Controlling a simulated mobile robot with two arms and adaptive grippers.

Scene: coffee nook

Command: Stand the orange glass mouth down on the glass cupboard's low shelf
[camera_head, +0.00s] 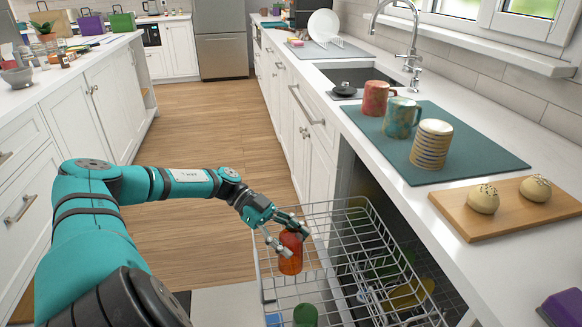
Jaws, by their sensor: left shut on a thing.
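The orange glass (290,256) is in the camera_head view, at the upper left part of a pulled-out wire rack (335,250). My left gripper (287,240) is shut on the orange glass, with its fingers around the upper part. I cannot tell whether the glass touches the rack floor or which end is its mouth. I cannot make out the glass cupboard or its low shelf in this view. My right gripper is not in view.
The rack also holds a green glass (305,315) and other dishes. The right counter has several mugs on a teal mat (463,160), a wooden board (515,207) with two buns, and a sink (368,76). The wooden floor (215,130) between the counters is clear.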

